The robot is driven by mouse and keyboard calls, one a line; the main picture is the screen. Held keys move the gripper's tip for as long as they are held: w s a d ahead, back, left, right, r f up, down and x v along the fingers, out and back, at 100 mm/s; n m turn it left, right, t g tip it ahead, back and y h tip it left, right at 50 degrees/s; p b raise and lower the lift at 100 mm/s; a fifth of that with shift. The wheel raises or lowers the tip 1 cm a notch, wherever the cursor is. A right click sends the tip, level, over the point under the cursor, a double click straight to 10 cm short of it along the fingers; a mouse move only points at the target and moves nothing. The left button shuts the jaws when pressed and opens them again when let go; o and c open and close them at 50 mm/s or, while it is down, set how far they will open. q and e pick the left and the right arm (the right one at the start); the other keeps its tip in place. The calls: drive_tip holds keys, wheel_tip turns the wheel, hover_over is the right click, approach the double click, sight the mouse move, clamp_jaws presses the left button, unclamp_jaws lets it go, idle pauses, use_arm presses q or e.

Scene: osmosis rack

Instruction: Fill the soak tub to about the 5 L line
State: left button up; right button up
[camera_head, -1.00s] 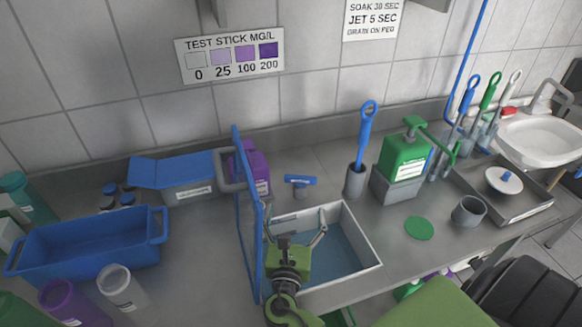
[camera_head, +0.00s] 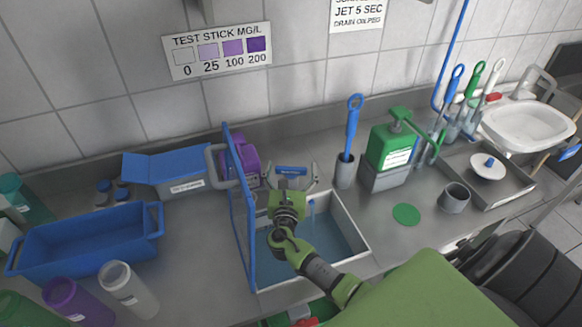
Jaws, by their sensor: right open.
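The blue tub (camera_head: 85,245) with end handles stands on the counter at the left, and I see no water in it. A sink basin (camera_head: 352,215) with a pale rim and bluish inside is set in the counter at centre. A blue bar-shaped handle (camera_head: 291,170) on a grey stem is behind the basin. My right gripper (camera_head: 291,172) is open, its fingers spread on either side of the blue handle; contact cannot be told. A thin light-blue streak (camera_head: 311,206) shows over the basin, perhaps water. My left gripper is out of view.
A blue-framed upright panel (camera_head: 243,215) stands along the basin's left edge. A purple jug (camera_head: 243,160) and a blue-lidded box (camera_head: 180,170) are behind it. A green pump bottle (camera_head: 390,148) and a blue brush in a cup (camera_head: 346,170) stand to the right.

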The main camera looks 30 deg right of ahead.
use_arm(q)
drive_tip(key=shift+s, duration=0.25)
use_arm(e)
drive_tip(key=shift+c, duration=0.8)
drive_tip(key=c, duration=1)
drive_tip(key=shift+d+n+t+y, duration=0.1)
drive_tip(key=shift+n+t+y, duration=0.5)
drive_tip(key=shift+n+y, duration=0.25)
drive_tip(key=shift+n+t+y, duration=0.35)
drive_tip(key=shift+t+y, duration=0.05)
drive_tip(key=shift+y, duration=0.35)
drive_tip(key=shift+f+n+t+y+b, duration=0.15)
drive_tip(key=shift+n+t+y+b, duration=0.35)
drive_tip(key=shift+n+y+b, duration=0.45)
drive_tip(key=shift+r+n+y+b, duration=0.2)
drive_tip(key=shift+n+y+b, duration=0.25)
drive_tip(key=shift+y, duration=0.5)
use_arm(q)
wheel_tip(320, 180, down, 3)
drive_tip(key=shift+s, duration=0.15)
use_arm(e)
drive_tip(key=shift+o, duration=0.3)
drive_tip(key=shift+c, duration=0.2)
